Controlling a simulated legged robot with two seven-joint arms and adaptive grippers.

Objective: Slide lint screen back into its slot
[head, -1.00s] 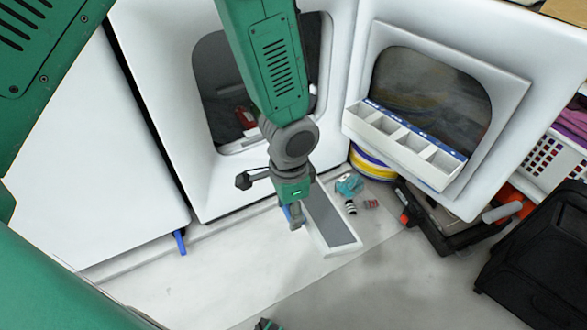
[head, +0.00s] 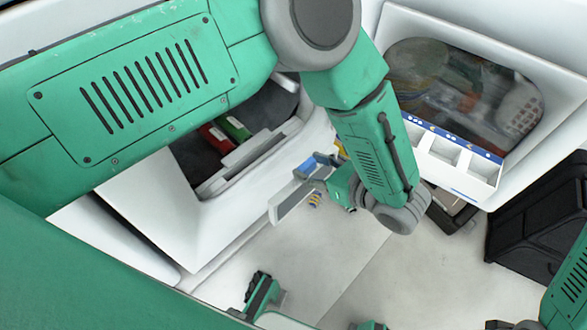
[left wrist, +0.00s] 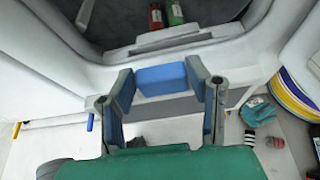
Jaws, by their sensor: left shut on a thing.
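My left gripper (head: 322,180) is shut on the blue handle (head: 305,167) of the lint screen (head: 290,200), a narrow white-framed panel. It is held off the floor, in front of the open dryer. The left wrist view shows the blue handle (left wrist: 162,79) between the fingers of the left gripper (left wrist: 160,85), with the screen's pale bar (left wrist: 172,105) beneath. The slot (head: 248,160) is in the light lip at the bottom of the dryer opening. This lip (left wrist: 165,40) lies beyond the handle in the left wrist view; the screen is apart from it. My right gripper is not clearly seen.
Red (head: 216,138) and green (head: 235,127) items lie inside the dryer. A compartmented white drawer (head: 450,157) sticks out at the right. A teal tool (left wrist: 257,112) and a cable reel (left wrist: 295,98) are on the floor. A black case (head: 535,225) stands at right.

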